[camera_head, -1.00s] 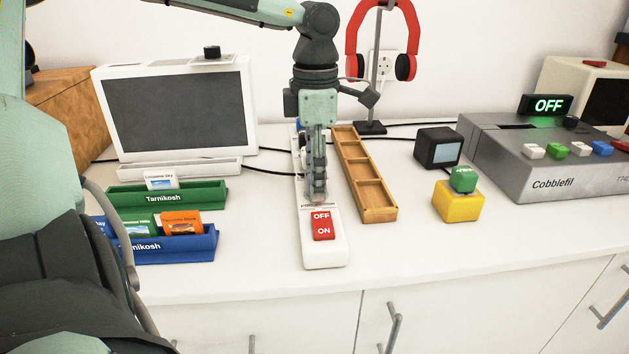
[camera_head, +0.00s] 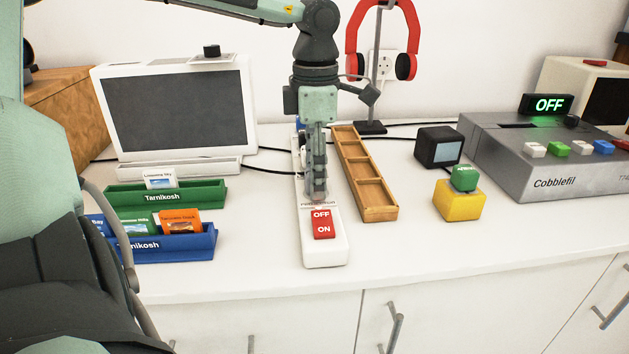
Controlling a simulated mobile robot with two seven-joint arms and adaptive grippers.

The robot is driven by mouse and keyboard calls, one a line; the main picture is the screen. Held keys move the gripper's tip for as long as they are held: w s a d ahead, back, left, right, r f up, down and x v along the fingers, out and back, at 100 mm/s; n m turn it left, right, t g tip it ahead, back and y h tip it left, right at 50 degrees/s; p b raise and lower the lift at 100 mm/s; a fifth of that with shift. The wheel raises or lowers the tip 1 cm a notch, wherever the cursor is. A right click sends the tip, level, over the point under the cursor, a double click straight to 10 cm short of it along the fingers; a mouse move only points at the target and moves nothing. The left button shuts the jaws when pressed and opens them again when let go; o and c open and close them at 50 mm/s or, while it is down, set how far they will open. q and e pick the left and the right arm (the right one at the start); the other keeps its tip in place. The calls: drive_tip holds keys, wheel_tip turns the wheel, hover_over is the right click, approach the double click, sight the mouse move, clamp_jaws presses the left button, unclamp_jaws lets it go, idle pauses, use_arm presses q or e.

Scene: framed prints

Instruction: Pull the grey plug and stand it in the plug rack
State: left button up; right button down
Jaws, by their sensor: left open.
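A white power strip (camera_head: 325,254) with a red OFF/ON switch (camera_head: 322,224) lies on the worktop, running away from me. My left gripper (camera_head: 317,192) points down over the strip, just behind the switch. It is open, with its fingers seen nearly edge-on. The grey plug cannot be made out; the gripper hides much of the strip's middle. Something white and blue shows on the strip's far part behind the gripper. The wooden plug rack (camera_head: 379,205), with several compartments, lies right beside the strip, and its visible compartments look empty. My right gripper is not in view.
A yellow block (camera_head: 458,206) with a green cube (camera_head: 464,178) and a black cube (camera_head: 438,148) stand to the right. A grey console (camera_head: 540,180) is further right. Green (camera_head: 160,196) and blue (camera_head: 165,246) card trays stand left. Red headphones (camera_head: 352,38) hang on a stand behind.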

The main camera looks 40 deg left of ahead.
use_arm(q)
drive_tip(key=shift+c, duration=0.3)
clamp_jaws()
drive_tip(key=shift+r, duration=0.2)
drive_tip(key=shift+r+p, duration=1.8)
drive_tip(key=shift+r, duration=1.05)
